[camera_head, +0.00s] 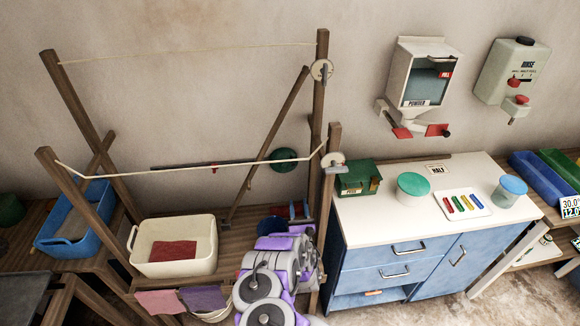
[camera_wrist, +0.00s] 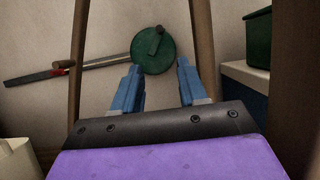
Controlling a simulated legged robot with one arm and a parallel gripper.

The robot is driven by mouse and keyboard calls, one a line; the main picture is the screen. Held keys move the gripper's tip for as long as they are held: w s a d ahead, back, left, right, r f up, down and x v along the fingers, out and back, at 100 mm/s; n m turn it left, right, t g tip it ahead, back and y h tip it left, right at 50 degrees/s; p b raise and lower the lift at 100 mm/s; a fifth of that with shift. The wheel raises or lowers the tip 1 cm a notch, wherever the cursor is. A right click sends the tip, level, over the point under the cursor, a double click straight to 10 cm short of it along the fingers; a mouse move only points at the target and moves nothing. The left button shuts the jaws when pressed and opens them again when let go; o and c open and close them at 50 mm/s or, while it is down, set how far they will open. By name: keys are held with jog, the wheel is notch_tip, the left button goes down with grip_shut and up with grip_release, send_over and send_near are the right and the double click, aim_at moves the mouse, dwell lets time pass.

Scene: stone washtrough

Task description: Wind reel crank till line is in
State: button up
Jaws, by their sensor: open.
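A green disc (camera_head: 283,160) with a short crank-like handle is at the back wall; in the wrist view the disc (camera_wrist: 153,50) is straight ahead, beyond my fingertips. My gripper (camera_wrist: 157,68) is open, its blue fingers apart with nothing between them, and the disc is not touched. In the head view my arm partly hides the gripper. Two pale reels with small grey handles sit on the right posts, an upper one (camera_head: 321,70) and a lower one (camera_head: 334,162). The upper line (camera_head: 190,52) is nearly straight; the lower line (camera_head: 190,169) sags between the posts.
Wooden posts (camera_head: 320,120) and a diagonal brace (camera_head: 268,142) stand close around my arm. A cream basin (camera_head: 206,226) with red cloth is left. A cabinet with a white top (camera_head: 388,232) stands right, with a green box (camera_head: 359,180) near its edge.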

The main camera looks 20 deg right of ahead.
aim_at(293, 165)
jog(key=b+x, duration=0.4)
jog(key=x, duration=1.3)
jog(key=shift+d+b, duration=0.1)
jog(key=shift+b, duration=0.2)
grip_shut()
